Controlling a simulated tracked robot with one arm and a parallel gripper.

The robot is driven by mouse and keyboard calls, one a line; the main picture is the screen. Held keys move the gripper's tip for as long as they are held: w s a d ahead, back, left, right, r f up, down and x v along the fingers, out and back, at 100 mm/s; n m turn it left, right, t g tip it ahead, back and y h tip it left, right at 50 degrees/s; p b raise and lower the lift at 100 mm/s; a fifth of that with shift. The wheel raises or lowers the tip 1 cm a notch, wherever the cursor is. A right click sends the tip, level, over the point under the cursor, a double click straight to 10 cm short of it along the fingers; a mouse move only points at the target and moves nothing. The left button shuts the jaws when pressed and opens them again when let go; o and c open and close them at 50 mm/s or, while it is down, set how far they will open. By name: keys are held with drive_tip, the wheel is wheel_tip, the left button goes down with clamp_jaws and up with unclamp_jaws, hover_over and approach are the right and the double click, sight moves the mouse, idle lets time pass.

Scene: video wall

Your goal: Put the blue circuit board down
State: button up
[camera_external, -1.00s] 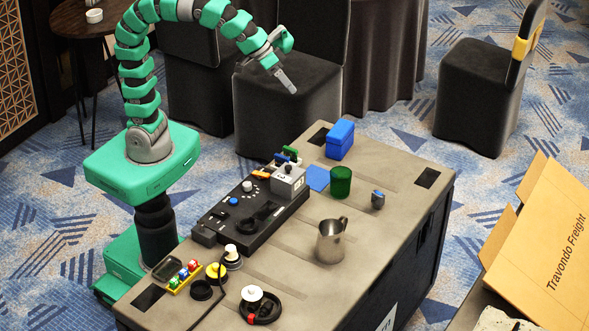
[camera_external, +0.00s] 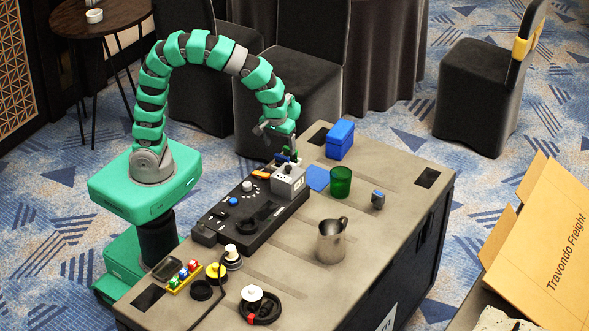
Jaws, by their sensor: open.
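A flat blue piece (camera_external: 316,179), which looks like the blue circuit board, lies on the grey case top (camera_external: 395,205) between the grey box and the green cup. My gripper (camera_external: 291,155) is open, pointing down at the far left edge of the case, behind the grey box and to the left of the flat blue piece. It is apart from that piece. Small green and blue items (camera_external: 284,157) sit right by its fingertips; whether they touch cannot be told.
Near the board are a grey box (camera_external: 288,182), a green cup (camera_external: 341,182), a blue box (camera_external: 340,139) and a small grey-blue item (camera_external: 378,199). A metal mug (camera_external: 331,241) and black control panel (camera_external: 250,212) stand nearer. The right side of the case top is mostly clear.

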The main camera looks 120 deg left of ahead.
sight(282, 156)
drive_tip(key=f, duration=0.2)
drive_tip(key=a+f+b, duration=0.1)
drive_tip(key=f, duration=0.1)
drive_tip(key=f+b, duration=0.1)
drive_tip(key=f, duration=0.2)
drive_tip(key=shift+a+f, duration=0.1)
drive_tip(key=shift+a, duration=0.05)
drive_tip(key=c, duration=1.1)
drive_tip(key=shift+r+p, duration=0.6)
drive_tip(key=shift+r, duration=1.2)
drive_tip(key=shift+s+r, duration=0.15)
drive_tip(key=shift+s, duration=0.05)
drive_tip(key=s+d+p, duration=0.1)
drive_tip(key=s+d, duration=0.1)
drive_tip(key=s, duration=0.2)
drive_tip(key=s+d+p, duration=0.1)
drive_tip(key=s+d, duration=0.2)
drive_tip(key=s, duration=0.2)
drive_tip(key=s+d+r+p, duration=0.1)
drive_tip(key=s+d, duration=0.1)
drive_tip(key=s, duration=0.2)
drive_tip(key=shift+s+d+r, duration=0.1)
drive_tip(key=shift+s+d, duration=0.25)
